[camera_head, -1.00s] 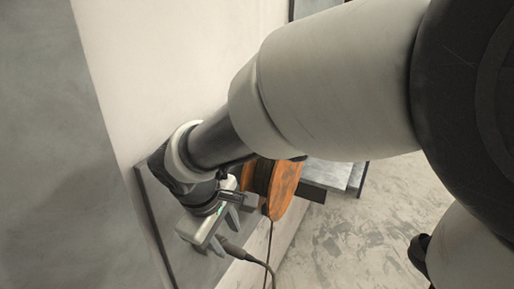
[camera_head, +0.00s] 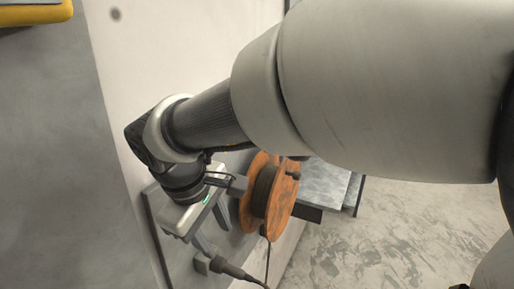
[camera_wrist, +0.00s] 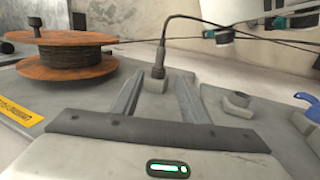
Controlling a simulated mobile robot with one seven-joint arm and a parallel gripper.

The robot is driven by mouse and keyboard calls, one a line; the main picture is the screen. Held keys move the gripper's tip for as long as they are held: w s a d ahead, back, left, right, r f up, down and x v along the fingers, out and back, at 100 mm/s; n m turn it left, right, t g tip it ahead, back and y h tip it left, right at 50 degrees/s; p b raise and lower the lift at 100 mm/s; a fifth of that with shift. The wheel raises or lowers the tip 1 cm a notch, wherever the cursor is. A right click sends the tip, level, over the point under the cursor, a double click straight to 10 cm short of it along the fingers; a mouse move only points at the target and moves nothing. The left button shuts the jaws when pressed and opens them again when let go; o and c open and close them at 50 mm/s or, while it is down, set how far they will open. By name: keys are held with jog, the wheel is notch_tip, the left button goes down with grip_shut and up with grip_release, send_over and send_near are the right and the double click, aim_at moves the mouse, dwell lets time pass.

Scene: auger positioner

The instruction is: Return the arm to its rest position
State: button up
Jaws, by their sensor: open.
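My arm reaches from the right of the head view down to my gripper (camera_head: 213,238), which is near a grey wall panel. Its two pale fingers are spread apart with nothing held between them. A black cable plug (camera_head: 230,270) sits at a small grey socket block (camera_head: 203,263) just below and beyond the fingertips. In the wrist view the plug (camera_wrist: 158,66) stands upright in its block, between and beyond the open fingers (camera_wrist: 157,88), with its cable arching up and right. I cannot tell the exact gap from fingers to plug.
An orange cable reel (camera_head: 283,205) stands close right of my gripper; it also shows in the wrist view (camera_wrist: 40,66). A second socket block (camera_wrist: 238,103) is right of the fingers. A grey ledge (camera_head: 325,182) lies behind the reel. Open floor (camera_head: 385,235) is at right.

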jog(key=s+d+r+m, duration=0.1)
jog(key=d+m, duration=0.3)
jog(key=d, duration=0.4)
jog(key=s+d+r+m+t+y, duration=0.1)
jog(key=s+d+m, duration=0.3)
jog(key=d, duration=0.4)
jog(key=s+d+r+m+t, duration=0.1)
jog(key=s+d+m, duration=0.2)
jog(key=d+m, duration=0.2)
jog(key=d, duration=0.3)
jog(key=shift+d+r, duration=0.1)
jog(key=shift+c, duration=0.5)
